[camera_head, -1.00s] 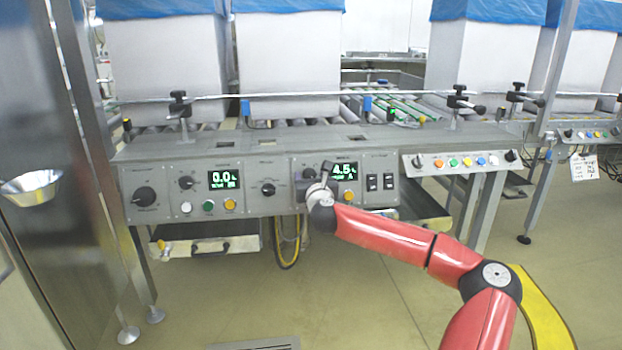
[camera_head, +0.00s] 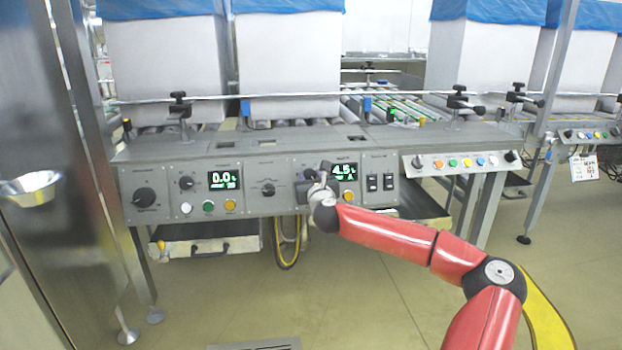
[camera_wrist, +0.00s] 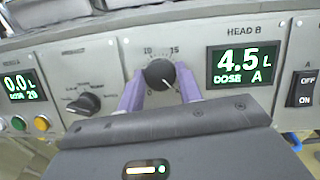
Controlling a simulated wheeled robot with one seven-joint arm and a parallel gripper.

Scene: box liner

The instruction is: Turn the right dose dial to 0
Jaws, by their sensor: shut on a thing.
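The right dose dial (camera_wrist: 159,73) is a round black knob with a white pointer mark, beside the HEAD B display (camera_wrist: 243,63). The mark points to the lower right. Scale figures such as 10 and 15 show above the knob. The display reads 4.5 L, DOSE A; it also shows in the head view (camera_head: 343,171). My gripper (camera_wrist: 159,72) has its two purple fingers on the left and right sides of the knob, shut on it. In the head view my gripper (camera_head: 309,186) hides the dial.
A black selector knob (camera_wrist: 84,103) is left of the dial. The left display (camera_head: 224,179) reads 0.0. An OFF/ON switch (camera_wrist: 304,88) is right of the HEAD B display. A round dial (camera_head: 145,197) is at the panel's far left. Conveyor rollers lie behind.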

